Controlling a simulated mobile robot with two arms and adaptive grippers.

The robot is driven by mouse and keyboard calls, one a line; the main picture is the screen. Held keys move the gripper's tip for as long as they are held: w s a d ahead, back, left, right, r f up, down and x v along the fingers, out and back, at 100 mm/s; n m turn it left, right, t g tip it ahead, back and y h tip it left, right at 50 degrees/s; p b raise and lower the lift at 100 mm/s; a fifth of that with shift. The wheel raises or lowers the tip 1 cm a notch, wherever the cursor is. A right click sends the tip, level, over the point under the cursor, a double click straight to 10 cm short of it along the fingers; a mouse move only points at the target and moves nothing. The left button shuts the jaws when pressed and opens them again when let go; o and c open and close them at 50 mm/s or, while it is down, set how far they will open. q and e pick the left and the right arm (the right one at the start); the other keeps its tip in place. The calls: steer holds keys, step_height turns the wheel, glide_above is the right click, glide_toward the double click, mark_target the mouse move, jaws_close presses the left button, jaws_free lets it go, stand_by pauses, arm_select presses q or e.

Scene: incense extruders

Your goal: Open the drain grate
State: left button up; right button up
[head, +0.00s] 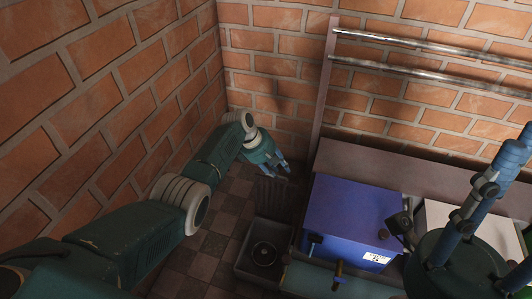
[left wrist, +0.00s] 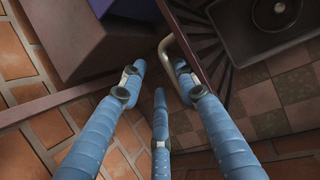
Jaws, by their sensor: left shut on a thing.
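The drain grate (head: 273,196) is a dark slatted panel that stands raised at the back of the open drain basin (head: 241,268). In the left wrist view the grate (left wrist: 218,62) shows nearly edge-on, with a pale bent handle (left wrist: 166,44) on it. My left gripper (head: 276,168) is at the raised grate's upper edge. Its blue fingers (left wrist: 158,85) are shut around the handle; the exact contact is partly hidden by the fingers. My right gripper (head: 490,190) is large and close at the right edge, its fingertips partly cut off.
A blue box (head: 345,215) stands just right of the basin, with a pale box (head: 440,222) further right. Brick walls close in at the left and back. Metal rails (head: 430,75) run along the back wall. Tiled floor (head: 205,262) is free left of the basin.

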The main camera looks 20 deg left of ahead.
arm_select(q)
steer(key=v, duration=1.1)
steer(key=shift+w+a+r, duration=0.2)
steer(key=shift+w+r, duration=0.05)
